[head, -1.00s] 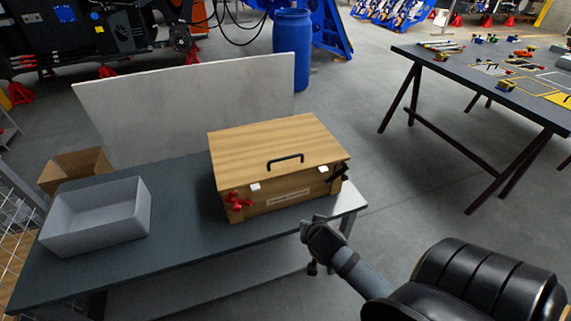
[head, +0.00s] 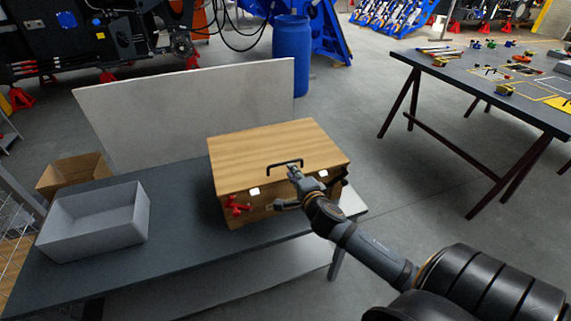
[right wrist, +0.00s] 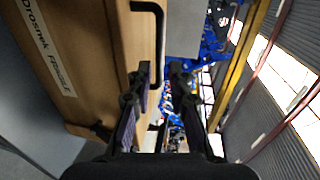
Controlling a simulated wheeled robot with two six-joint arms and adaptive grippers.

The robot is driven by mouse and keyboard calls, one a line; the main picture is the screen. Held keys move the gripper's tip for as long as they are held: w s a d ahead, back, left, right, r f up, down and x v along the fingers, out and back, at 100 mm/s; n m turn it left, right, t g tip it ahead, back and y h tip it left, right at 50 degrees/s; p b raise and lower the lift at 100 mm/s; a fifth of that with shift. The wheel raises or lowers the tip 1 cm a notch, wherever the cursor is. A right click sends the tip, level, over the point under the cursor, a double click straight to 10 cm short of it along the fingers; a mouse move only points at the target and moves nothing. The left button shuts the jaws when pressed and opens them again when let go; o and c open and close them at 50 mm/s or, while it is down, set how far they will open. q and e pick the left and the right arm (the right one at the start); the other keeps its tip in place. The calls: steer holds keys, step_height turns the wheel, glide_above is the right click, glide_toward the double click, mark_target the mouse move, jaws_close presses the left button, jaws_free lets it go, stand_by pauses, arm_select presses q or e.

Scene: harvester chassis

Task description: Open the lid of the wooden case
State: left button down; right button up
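The wooden case (head: 262,148) stands on the dark table with its lid down. A black handle (head: 285,162) is on the lid near its front edge; it also shows in the right wrist view (right wrist: 160,45). Two white latches (head: 254,191) sit at the front edge. My right gripper (head: 284,188) is in front of the case, just below the handle. Its fingers are apart, seen also in the right wrist view (right wrist: 164,78), where the handle's bar lines up with the gap between them. I cannot tell whether they touch it. My left gripper is not in view.
A red clamp-like item (head: 236,206) is at the case's front left and a dark one at its right. A grey bin (head: 95,222) stands at the left of the table (head: 185,240). A pale panel (head: 195,110) rises behind. The table between bin and case is clear.

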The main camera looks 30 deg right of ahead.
mark_target(285, 163)
steer(key=x, duration=0.7)
steer(key=shift+f+p, duration=0.1)
steer(key=shift+p, duration=0.3)
jaws_close()
steer(key=shift+w, duration=0.1)
